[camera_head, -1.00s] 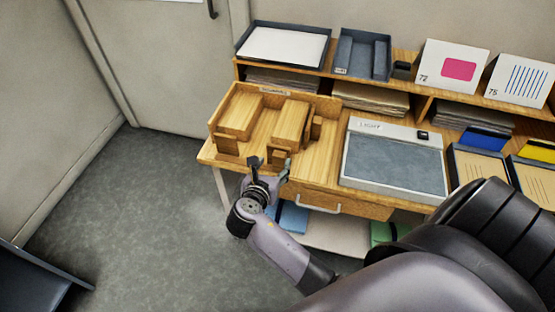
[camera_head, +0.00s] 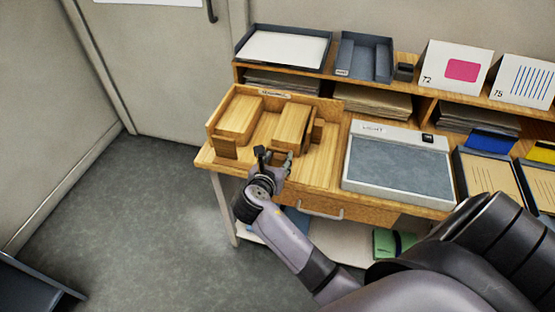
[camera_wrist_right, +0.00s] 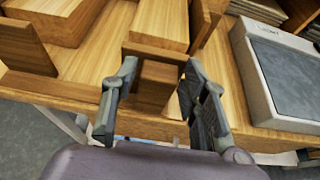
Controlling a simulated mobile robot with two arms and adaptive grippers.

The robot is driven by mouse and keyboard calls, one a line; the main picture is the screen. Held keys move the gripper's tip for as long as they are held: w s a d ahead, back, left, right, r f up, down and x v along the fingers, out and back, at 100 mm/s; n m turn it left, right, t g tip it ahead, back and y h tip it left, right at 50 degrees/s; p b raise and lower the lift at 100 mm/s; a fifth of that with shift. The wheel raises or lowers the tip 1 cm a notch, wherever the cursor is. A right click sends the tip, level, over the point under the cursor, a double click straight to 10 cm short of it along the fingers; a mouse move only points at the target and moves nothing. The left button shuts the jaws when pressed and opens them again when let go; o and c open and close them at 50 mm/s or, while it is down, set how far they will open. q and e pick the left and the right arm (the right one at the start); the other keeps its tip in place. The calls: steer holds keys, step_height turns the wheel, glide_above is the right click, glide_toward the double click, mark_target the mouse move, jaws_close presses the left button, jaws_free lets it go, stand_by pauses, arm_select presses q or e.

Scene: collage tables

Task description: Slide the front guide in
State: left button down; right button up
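A wooden jig (camera_head: 275,95) with low walls stands on the left end of the table in the head view. The front guide, a small wooden piece with a block-like grip, stands at the jig's front edge; it shows in the right wrist view (camera_wrist_right: 155,80). My right gripper (camera_head: 274,158) is at this guide, and in the head view it mostly hides it. In the right wrist view my right gripper (camera_wrist_right: 158,68) has its fingers apart, one on each side of the grip. Whether either finger touches it is unclear. My left gripper is not in view.
Larger wooden blocks (camera_head: 239,118) and (camera_head: 293,125) lie inside the jig. A light pad (camera_head: 398,163) sits to its right. A shelf (camera_head: 420,92) with trays, papers and cards runs behind. The floor (camera_head: 150,200) at the left is clear.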

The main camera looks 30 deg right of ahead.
jaws_close()
stand_by(0.4)
steer(key=w+d+p, duration=0.2)
steer(key=d, duration=0.1)
steer(key=shift+w+d+r, duration=0.15)
steer(key=shift+w, duration=0.2)
steer(key=shift+w+d, duration=0.25)
jaws_free()
steer(key=o, duration=0.4)
